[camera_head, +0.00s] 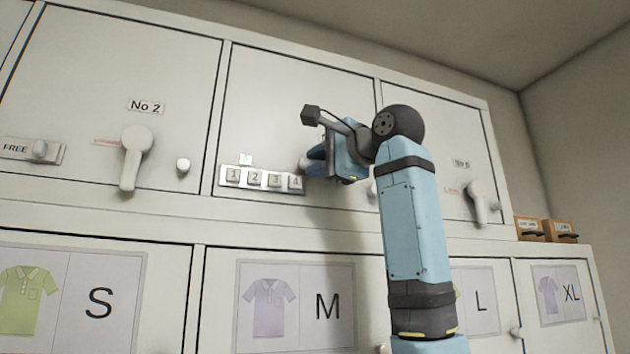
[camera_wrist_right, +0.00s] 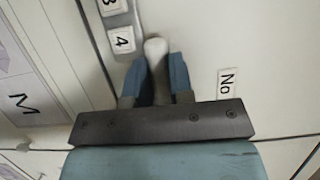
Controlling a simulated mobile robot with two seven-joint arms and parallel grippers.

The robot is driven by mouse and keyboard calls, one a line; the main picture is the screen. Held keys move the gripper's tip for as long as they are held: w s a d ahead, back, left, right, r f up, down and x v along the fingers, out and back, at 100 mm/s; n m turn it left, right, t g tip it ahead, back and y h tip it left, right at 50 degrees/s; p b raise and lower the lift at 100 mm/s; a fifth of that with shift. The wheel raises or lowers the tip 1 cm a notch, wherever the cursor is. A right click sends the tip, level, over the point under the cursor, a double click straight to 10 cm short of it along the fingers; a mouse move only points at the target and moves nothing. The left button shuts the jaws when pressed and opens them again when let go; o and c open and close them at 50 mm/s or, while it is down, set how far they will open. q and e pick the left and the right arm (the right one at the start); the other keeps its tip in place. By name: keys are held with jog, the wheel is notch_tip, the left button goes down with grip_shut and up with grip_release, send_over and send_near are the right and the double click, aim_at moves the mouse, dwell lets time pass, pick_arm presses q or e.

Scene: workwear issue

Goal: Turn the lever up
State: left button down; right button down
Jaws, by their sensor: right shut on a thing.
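My right gripper (camera_head: 318,165) is at the middle upper locker door, just right of the numbered keypad (camera_head: 262,179). In the right wrist view its two blue fingers (camera_wrist_right: 156,78) are shut on a pale lever (camera_wrist_right: 155,47), whose rounded end shows between and beyond the fingertips. In the head view the gripper hides most of this lever, and only a pale tip (camera_head: 305,163) shows at its left. The lever's exact tilt is hard to tell. My left gripper is not in view.
The No 2 door has a white lever (camera_head: 132,157) hanging down and a round knob (camera_head: 183,165). Another lever (camera_head: 477,203) hangs down on the right door. Lower doors carry shirt-size signs. Small brown boxes (camera_head: 546,229) stand at the far right on the ledge.

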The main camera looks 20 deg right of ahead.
jog(key=c, duration=1)
grip_release()
jog(key=shift+s, duration=0.1)
pick_arm(q)
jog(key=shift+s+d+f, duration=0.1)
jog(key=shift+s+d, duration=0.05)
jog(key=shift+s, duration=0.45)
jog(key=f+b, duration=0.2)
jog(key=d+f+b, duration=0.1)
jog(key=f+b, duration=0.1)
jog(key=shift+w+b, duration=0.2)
jog(key=shift+b, duration=0.15)
pick_arm(e)
jog(key=v, duration=1.4)
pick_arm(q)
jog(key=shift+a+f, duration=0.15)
